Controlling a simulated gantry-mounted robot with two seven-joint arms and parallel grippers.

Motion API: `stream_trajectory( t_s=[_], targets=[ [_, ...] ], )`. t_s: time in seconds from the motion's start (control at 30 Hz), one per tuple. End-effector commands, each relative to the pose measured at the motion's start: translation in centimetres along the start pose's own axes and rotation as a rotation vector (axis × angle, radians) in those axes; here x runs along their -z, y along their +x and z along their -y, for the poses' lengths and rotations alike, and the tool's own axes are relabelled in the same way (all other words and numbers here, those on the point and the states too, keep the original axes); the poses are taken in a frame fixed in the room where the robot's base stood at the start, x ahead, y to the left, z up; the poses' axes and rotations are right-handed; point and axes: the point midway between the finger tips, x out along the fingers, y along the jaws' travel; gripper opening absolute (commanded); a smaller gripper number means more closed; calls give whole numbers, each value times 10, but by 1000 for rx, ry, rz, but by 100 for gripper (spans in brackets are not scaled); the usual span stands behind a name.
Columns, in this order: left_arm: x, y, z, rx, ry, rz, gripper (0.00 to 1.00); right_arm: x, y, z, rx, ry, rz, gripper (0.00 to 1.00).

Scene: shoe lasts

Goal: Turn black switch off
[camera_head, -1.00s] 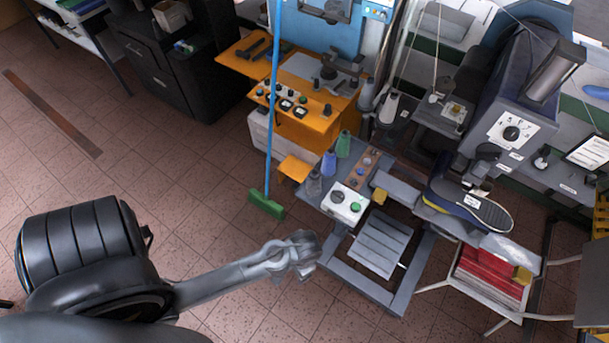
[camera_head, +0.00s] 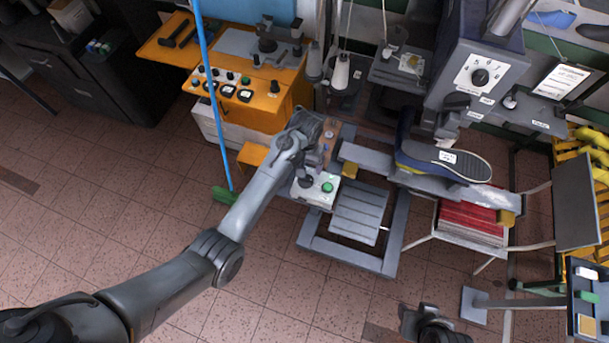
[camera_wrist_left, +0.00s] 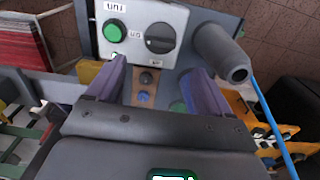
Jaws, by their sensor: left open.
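A round black switch (camera_head: 307,181) sits beside a green button (camera_head: 327,187) on a white control panel (camera_head: 318,199) at the front of a grey stand. In the left wrist view the black switch (camera_wrist_left: 160,38) is right of the green button (camera_wrist_left: 115,31), on the panel beyond the fingertips. My left gripper (camera_head: 308,124) is over the stand's small table, behind the panel in the head view. In the left wrist view its fingers (camera_wrist_left: 158,75) are apart with nothing held between them. My right gripper (camera_head: 433,325) shows partly at the bottom edge; its jaws are unclear.
A dark cylinder (camera_wrist_left: 222,52), perhaps a spool, stands close to the right finger in the wrist view. A blue pole (camera_head: 214,100) rises left of my left arm. An orange machine (camera_head: 262,100) stands behind. A shoe (camera_head: 445,160) lies to the right. The left floor is open.

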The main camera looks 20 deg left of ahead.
Motion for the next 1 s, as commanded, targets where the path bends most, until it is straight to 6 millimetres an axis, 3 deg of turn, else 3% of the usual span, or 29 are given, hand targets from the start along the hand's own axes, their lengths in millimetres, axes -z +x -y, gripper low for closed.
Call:
stream_trajectory(
  t_s=[0.3,0.5,0.7,1.0],
  targets=[
    [-2,53,0,2,1,5,81,2,0,0,-1,0,-5,43],
    [-1,77,0,1,0,2,81,2,2,0,-1,0,-6,43],
    [-1,88,0,0,-1,1,81,1,3,0,-1,0,-6,43],
    [-1,90,0,0,0,1,81,1,3,0,-1,0,-6,43]
  ],
)
